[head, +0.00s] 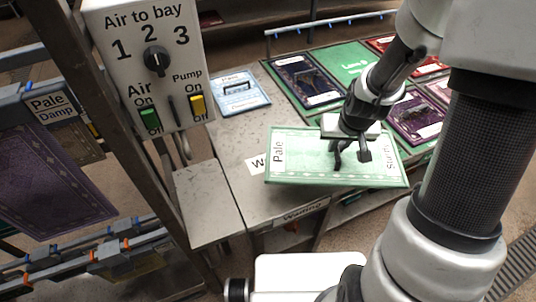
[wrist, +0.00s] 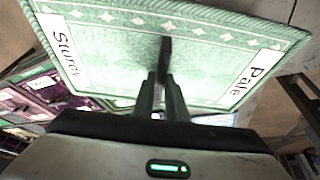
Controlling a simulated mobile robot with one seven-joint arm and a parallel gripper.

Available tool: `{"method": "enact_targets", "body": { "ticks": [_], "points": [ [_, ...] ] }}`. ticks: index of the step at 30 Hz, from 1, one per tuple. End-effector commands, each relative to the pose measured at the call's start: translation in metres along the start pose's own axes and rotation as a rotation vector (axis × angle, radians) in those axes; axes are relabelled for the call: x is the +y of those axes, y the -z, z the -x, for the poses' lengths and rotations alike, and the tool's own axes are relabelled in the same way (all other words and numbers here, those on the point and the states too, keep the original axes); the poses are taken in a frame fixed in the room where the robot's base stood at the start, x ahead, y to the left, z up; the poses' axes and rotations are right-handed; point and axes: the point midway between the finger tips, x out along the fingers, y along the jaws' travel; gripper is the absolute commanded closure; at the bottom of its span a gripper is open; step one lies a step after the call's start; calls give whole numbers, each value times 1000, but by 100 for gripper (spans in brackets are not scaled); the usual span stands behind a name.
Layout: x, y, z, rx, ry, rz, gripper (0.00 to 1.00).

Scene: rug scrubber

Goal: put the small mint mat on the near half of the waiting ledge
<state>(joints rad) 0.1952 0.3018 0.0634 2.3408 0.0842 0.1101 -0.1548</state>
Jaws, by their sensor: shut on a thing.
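The small mint mat (head: 310,165) has white labels reading "Pale" and "Sturdy" and a dark handle in its middle. My gripper (head: 350,157) is shut on that handle and holds the mat flat, a little tilted, over the front of the grey ledge. In the wrist view the mat (wrist: 110,60) fills the upper part, with my gripper (wrist: 162,85) at its handle. The waiting ledge (head: 265,203) carries a "Waiting" label on its front edge. The mat hides part of the ledge, and I cannot tell the exact gap between them.
A small blue mat (head: 240,98) with a handle lies at the ledge's far end. A green board (head: 345,65) with several dark mats is to the right. A control box (head: 150,60) and post stand at left. A purple mat (head: 50,185) hangs at far left.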

Motion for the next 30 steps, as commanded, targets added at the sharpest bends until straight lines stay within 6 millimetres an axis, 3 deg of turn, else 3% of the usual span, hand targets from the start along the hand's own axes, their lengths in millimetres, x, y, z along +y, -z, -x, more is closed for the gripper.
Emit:
{"method": "enact_targets", "body": {
  "ticks": [1,6,14,21,26,30],
  "points": [
    [-12,-3,-21,3,-7,-7,100],
    [-40,4,-42,4,-58,-118,100],
    [-92,26,-59,6,-184,-428,100],
    [-150,57,-65,6,-359,-871,100],
    [-167,67,-61,4,-413,-1000,100],
    [-170,61,-76,0,-429,-1025,100]
  ]
}}
